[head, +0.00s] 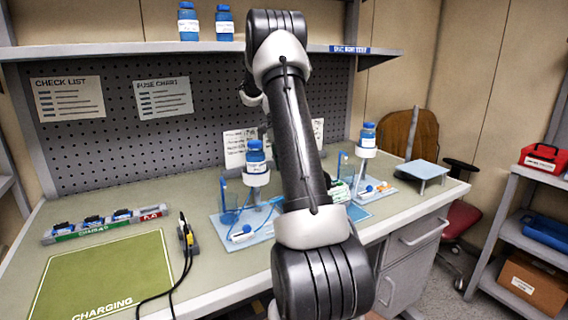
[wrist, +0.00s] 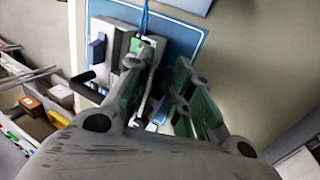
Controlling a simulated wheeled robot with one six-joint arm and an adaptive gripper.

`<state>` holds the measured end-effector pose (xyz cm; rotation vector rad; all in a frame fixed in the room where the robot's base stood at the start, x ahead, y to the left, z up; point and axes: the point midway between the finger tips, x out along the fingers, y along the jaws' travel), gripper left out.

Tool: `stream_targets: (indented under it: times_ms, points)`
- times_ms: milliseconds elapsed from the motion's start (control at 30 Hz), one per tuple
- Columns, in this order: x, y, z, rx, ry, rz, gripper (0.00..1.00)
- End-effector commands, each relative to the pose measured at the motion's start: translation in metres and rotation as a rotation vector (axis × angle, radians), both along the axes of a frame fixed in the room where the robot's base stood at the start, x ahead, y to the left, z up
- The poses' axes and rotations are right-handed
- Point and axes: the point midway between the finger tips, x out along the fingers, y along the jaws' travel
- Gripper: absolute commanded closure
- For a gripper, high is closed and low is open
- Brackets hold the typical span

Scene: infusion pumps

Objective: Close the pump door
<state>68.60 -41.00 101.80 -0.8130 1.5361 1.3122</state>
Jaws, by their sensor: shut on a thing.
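In the wrist view a grey and white pump (wrist: 113,42) lies on a blue-edged board (wrist: 193,38). It has a blue block on one side, a black handle and a small green patch. My gripper (wrist: 164,62) is over the pump's side, its green-padded fingers closed around a part that is mostly hidden between them, seemingly the pump door. How far the door stands open cannot be told. In the head view my arm hides the gripper and most of the middle pump (head: 339,191).
Two blue-capped bottles on stands, left (head: 256,164) and right (head: 367,139), flank my arm. A charging mat (head: 110,270), a labelled tray (head: 105,224) and a corded tool (head: 188,236) lie on the left of the bench. A shelf (head: 180,50) runs above.

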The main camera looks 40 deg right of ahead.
Motion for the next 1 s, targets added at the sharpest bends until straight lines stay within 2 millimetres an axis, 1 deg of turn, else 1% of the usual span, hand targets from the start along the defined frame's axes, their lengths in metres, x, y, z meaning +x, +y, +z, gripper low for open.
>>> stream_targets:
  times_ms: [433,667,867,1000]
  points:
    - [-0.001,0.001,0.0,-0.003,-0.017,0.001,1.0]
    - [-0.004,0.001,0.002,-0.012,-0.058,0.0,1.0]
    - [-0.012,0.003,0.006,-0.037,-0.159,-0.001,1.0]
    - [-0.02,0.005,0.009,-0.064,-0.276,-0.001,1.0]
